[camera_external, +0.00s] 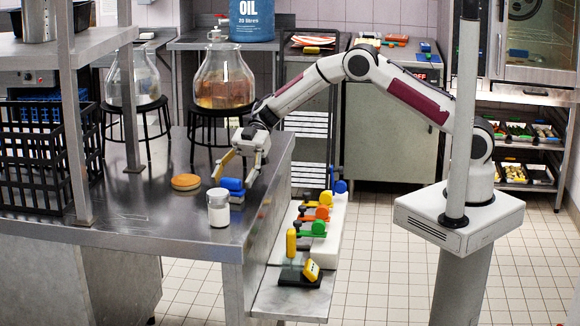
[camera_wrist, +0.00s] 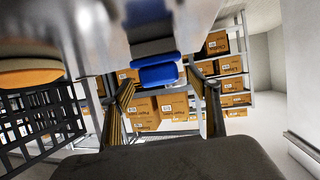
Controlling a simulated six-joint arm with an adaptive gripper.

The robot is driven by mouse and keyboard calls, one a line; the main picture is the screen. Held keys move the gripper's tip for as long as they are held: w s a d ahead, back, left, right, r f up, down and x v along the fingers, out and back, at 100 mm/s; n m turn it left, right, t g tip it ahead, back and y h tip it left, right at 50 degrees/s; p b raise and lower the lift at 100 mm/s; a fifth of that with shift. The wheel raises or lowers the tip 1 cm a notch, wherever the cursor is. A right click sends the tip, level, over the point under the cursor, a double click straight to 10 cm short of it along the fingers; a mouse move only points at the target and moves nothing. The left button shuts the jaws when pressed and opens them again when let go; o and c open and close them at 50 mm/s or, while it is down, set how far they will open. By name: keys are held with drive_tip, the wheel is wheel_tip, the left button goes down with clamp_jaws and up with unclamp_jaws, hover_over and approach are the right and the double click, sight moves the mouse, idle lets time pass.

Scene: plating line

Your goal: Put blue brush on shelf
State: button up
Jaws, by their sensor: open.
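The blue brush (camera_external: 231,184) lies on the steel table (camera_external: 150,225) near its right part, behind a white jar. My gripper (camera_external: 232,182) points down at the brush with its fingers spread, one to either side. In the wrist view the blue brush (camera_wrist: 153,74) with a grey upper part shows between my open fingers (camera_wrist: 164,80); no contact is visible. A steel upper shelf (camera_external: 95,42) stands over the left side of the table. A low steel ledge (camera_external: 285,303) juts from the table's right side. Which one is the task's shelf I cannot tell.
The white jar (camera_external: 218,210) stands just in front of the brush. A round orange-brown item (camera_external: 186,181) lies left of it. A black crate (camera_external: 35,160) is at the far left. Coloured-handled tools (camera_external: 318,213) and a yellow device (camera_external: 311,270) occupy the ledge side.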

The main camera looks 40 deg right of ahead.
sight(231, 179)
drive_tip(key=shift+x, duration=1)
drive_tip(key=c, duration=1.3)
drive_tip(key=shift+r, duration=0.15)
drive_tip(key=shift+r, duration=4.9)
